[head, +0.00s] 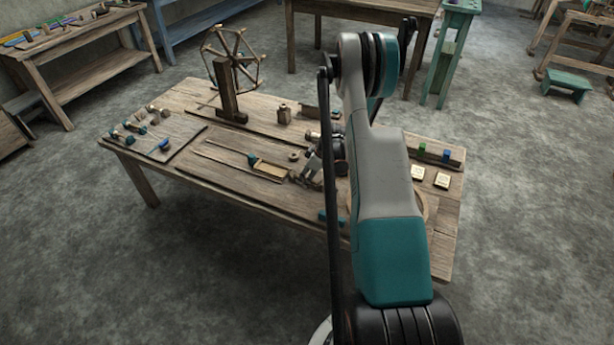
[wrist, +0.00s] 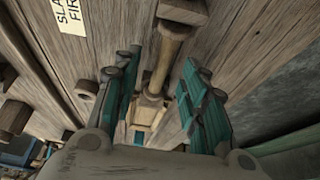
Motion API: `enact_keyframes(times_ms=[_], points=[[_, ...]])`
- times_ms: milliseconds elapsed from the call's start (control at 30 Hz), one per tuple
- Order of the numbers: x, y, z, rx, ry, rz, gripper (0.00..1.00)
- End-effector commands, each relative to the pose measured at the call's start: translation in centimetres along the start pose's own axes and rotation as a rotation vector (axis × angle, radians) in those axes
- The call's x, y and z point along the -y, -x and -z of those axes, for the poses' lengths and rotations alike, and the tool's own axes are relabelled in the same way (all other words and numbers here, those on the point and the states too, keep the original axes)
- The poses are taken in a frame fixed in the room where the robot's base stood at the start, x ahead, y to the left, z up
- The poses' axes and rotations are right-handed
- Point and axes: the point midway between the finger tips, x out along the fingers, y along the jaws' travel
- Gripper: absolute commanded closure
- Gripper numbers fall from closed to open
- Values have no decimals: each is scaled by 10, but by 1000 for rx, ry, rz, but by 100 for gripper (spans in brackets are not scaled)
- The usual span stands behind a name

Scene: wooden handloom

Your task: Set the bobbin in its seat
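My gripper (wrist: 158,60) has its two teal fingers spread apart in the wrist view. A turned, pale wooden piece (wrist: 166,60) that looks like the bobbin lies between them, with gaps visible on both sides. Its far end meets or overlaps a wooden block (wrist: 184,11); I cannot tell whether they touch. I cannot pick out the seat for certain.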

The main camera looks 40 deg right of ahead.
Motion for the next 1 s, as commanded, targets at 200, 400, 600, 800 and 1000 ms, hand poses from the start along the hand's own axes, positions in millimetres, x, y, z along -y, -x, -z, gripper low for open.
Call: enact_keyframes(times_ms=[200,400,600,800,1000], points=[[0,27,0,0,-1,0,60],[0,66,0,0,-2,-1,60],[0,98,0,0,-1,0,60],[0,115,0,0,-1,0,60],[0,118,0,0,0,0,60]])
